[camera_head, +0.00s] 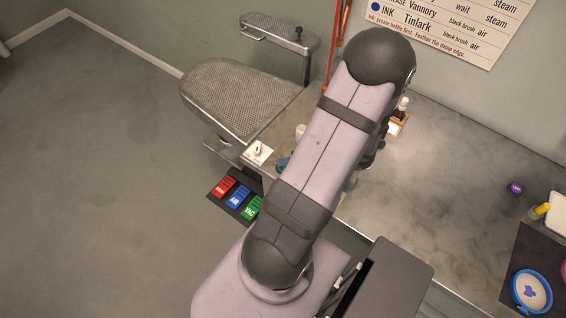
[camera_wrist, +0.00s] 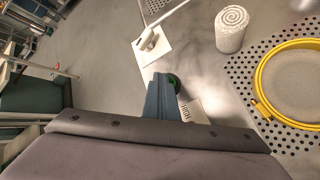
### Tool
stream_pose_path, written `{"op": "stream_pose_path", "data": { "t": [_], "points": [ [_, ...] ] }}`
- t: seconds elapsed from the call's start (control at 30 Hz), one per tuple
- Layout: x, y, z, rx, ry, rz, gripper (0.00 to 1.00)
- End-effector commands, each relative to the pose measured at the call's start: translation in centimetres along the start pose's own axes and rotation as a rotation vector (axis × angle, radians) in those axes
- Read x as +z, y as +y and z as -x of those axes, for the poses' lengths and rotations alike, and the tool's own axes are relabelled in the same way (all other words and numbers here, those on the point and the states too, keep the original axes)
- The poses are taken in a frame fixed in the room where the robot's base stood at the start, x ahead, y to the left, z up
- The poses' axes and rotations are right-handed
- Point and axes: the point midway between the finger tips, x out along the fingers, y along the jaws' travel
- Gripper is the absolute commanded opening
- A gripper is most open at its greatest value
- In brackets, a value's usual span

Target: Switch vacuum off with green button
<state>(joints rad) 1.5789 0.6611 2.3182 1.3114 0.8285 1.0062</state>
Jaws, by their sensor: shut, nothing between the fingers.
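In the head view a green panel marked VAC (camera_head: 252,207) lies low, beside a blue one (camera_head: 238,196) and a red one (camera_head: 224,186) on a dark strip. My arm crosses close to its right side. In the wrist view a small round dark piece with green on it (camera_wrist: 174,81) shows just right of my gripper (camera_wrist: 160,77). Whether it is a button, and whether the gripper touches it, I cannot tell. My gripper is shut and empty, pointing at the grey worktop.
A white card with a white tool (camera_wrist: 151,45), a rolled white towel (camera_wrist: 231,30) and a yellow hoop (camera_wrist: 260,92) on a perforated board (camera_wrist: 240,70) surround the gripper. A label reading HIGH (camera_wrist: 188,112) lies close by. A perforated metal pressing board (camera_head: 235,98) stands at the worktop's left end.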

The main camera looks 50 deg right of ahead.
Motion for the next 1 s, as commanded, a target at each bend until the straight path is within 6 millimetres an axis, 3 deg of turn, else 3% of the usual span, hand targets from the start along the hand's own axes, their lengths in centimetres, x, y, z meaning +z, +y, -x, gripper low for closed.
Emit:
{"op": "stream_pose_path", "data": {
  "t": [0.47, 1.0],
  "points": [
    [0.3, 0.3, 0.4, 0.000, 0.000, 0.000, 0.00],
    [2.7, 2.7, 3.7, 0.000, -0.001, 0.000, 0.00]
  ]
}}
